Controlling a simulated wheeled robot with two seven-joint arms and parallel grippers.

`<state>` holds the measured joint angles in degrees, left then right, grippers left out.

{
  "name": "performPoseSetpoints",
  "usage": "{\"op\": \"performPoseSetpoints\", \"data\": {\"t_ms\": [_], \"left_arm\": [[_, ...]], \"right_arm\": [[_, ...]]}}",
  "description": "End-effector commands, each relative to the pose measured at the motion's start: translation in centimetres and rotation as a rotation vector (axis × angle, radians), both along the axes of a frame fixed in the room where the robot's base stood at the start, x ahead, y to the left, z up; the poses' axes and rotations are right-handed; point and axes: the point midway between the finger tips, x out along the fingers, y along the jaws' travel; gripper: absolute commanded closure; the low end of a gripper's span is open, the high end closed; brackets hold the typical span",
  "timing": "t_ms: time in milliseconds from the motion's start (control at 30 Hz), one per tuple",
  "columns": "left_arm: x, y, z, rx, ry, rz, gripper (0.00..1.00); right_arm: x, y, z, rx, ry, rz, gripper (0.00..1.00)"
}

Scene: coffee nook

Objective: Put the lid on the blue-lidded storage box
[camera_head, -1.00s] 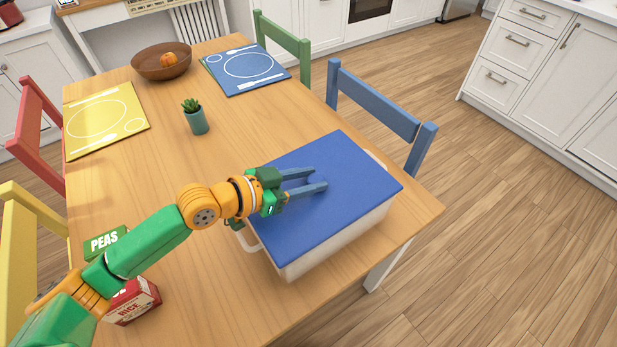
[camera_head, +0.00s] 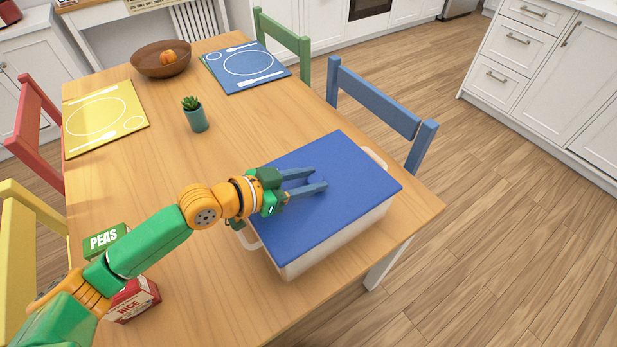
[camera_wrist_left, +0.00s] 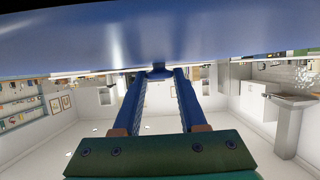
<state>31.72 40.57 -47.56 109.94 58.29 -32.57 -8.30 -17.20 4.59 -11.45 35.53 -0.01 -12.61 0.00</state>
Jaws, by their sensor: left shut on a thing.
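The blue lid (camera_head: 345,165) lies flat over the white storage box (camera_head: 345,239) on the near right part of the table, its edges roughly in line with the box walls. I cannot tell whether it is fully seated. My left gripper (camera_head: 320,178) reaches in over the lid from the left and is shut on the lid's small knob. In the left wrist view the knob (camera_wrist_left: 158,71) shows between the fingertips, with the lid's blue surface (camera_wrist_left: 160,35) across the top. The box's inside is hidden. My right gripper is not in view.
A peas box (camera_head: 104,241) and a rice box (camera_head: 133,301) are beside and behind my left arm. A potted plant (camera_head: 196,118), yellow placemat (camera_head: 105,118), blue placemat (camera_head: 247,70) and wooden bowl (camera_head: 150,63) stand farther back. A blue chair (camera_head: 375,105) is beyond the box.

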Motion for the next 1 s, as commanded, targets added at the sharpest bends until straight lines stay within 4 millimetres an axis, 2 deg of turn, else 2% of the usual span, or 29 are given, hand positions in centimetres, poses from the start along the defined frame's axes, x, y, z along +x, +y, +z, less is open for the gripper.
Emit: {"op": "performPoseSetpoints", "data": {"t_ms": [133, 167, 267, 300, 500, 600, 867, 1000], "left_arm": [[0.0, 0.0, 0.1, -0.001, -0.001, 0.000, 1.00], [0.0, 0.0, 0.1, -0.001, -0.001, 0.000, 0.53], [0.0, 0.0, 0.1, -0.001, -0.001, 0.000, 0.26], [0.0, 0.0, 0.0, -0.001, -0.001, 0.000, 0.24], [0.0, 0.0, 0.0, -0.001, -0.001, 0.000, 0.24], [0.0, 0.0, 0.0, 0.000, 0.000, 0.000, 0.00], [0.0, 0.0, 0.2, 0.000, 0.000, 0.000, 0.00], [0.0, 0.0, 1.2, 0.000, 0.000, 0.000, 0.00]], "right_arm": [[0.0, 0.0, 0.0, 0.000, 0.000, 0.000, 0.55], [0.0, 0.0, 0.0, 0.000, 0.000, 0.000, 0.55], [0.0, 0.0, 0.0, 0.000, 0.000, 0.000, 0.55], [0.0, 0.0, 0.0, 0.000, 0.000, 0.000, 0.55], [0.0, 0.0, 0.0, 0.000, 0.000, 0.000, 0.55], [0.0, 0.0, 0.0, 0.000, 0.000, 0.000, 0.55], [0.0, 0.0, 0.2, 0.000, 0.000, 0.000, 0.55], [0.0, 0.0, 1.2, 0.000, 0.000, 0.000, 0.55]]}}
